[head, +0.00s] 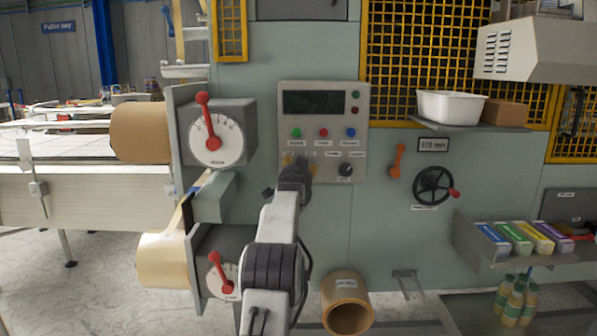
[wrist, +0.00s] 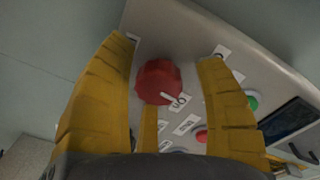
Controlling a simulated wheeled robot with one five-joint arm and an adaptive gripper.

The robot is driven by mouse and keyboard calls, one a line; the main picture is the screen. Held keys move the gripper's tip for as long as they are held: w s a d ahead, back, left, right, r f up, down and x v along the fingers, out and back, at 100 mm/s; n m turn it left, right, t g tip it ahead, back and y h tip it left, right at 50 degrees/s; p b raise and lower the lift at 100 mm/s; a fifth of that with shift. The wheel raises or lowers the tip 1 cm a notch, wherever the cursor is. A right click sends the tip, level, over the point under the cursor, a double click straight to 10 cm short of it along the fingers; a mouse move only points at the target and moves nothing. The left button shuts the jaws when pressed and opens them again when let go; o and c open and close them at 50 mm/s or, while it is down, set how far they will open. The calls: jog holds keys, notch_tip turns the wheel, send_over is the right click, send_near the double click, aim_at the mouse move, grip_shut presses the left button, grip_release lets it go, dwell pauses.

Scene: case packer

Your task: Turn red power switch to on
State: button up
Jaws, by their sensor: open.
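The red power switch (wrist: 158,82) is a round red knob on the grey control panel, seen in the wrist view. A white pointer line shows on its face near a small white label that I cannot read surely. My gripper (wrist: 170,55) is open, with yellow fingers on both sides of the knob and a third finger below it. I cannot tell whether they touch it. In the head view my gripper (head: 296,162) is at the lower left of the control panel (head: 325,92) and hides the knob.
The panel also has a green button (head: 297,132), a red button (head: 323,132), a blue button (head: 350,132) and a black knob (head: 345,169). A dial with a red lever (head: 208,120) stands left of it. An orange handle (head: 397,160) and a handwheel (head: 432,186) are to the right.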

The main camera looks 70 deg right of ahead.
jog(key=shift+a, duration=0.1)
jog(key=v, duration=1.1)
jog(key=shift+s+a, duration=0.15)
jog(key=shift+a, duration=0.2)
dwell(0.4)
